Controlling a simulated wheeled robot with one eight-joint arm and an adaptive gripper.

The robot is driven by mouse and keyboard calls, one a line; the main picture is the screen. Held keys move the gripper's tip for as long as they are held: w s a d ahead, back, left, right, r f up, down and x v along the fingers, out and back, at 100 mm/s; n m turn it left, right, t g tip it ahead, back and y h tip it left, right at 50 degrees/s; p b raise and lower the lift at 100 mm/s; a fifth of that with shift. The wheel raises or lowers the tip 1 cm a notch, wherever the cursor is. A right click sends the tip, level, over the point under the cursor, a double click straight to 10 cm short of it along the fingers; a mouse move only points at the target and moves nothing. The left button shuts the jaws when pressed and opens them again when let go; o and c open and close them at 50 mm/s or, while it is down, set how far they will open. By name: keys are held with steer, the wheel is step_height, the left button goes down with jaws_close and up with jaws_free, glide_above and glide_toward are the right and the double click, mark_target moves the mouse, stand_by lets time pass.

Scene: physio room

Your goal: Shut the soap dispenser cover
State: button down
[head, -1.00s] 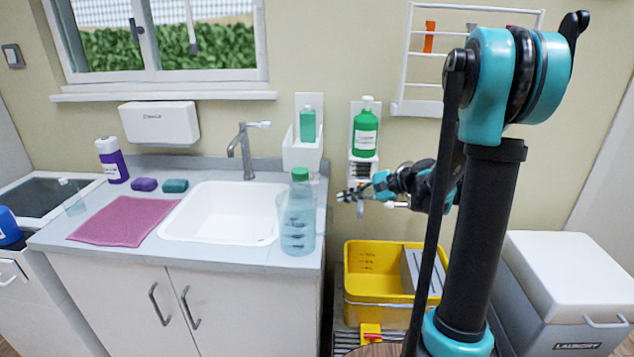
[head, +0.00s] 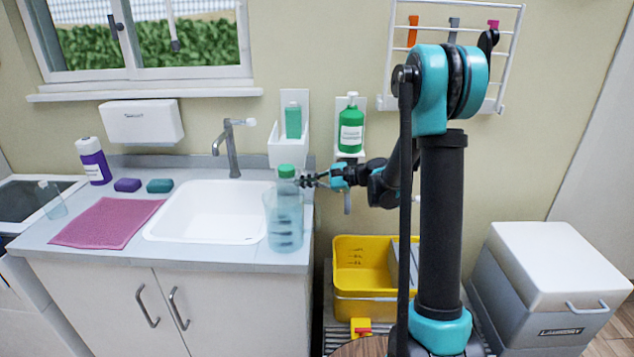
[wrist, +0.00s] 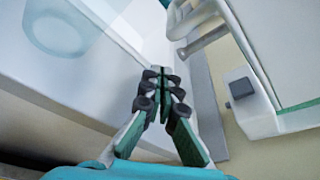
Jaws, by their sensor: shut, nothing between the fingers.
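The soap dispenser (head: 294,98) is a white wall unit right of the tap, with a green refill (head: 293,121) standing in it. Its white front cover (head: 284,153) is tilted outward from the wall at the top, so the unit stands open. My gripper (head: 305,181) is shut and empty, just below and right of the cover in the head view. I cannot tell whether it touches the cover. The wrist view also shows the shut fingers (wrist: 163,75) in front of pale surfaces; I cannot tell which one is the cover.
A clear bottle with a green cap (head: 285,215) stands on the counter's right end, close to my gripper in the picture. A green pump bottle (head: 351,128) sits in a wall holder to the right. The yellow bucket (head: 360,300) is below.

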steer(key=shift+s+d+r, duration=0.15)
steer(key=shift+s+r, duration=1.1)
steer(key=shift+r, duration=0.25)
steer(key=shift+r, duration=0.1)
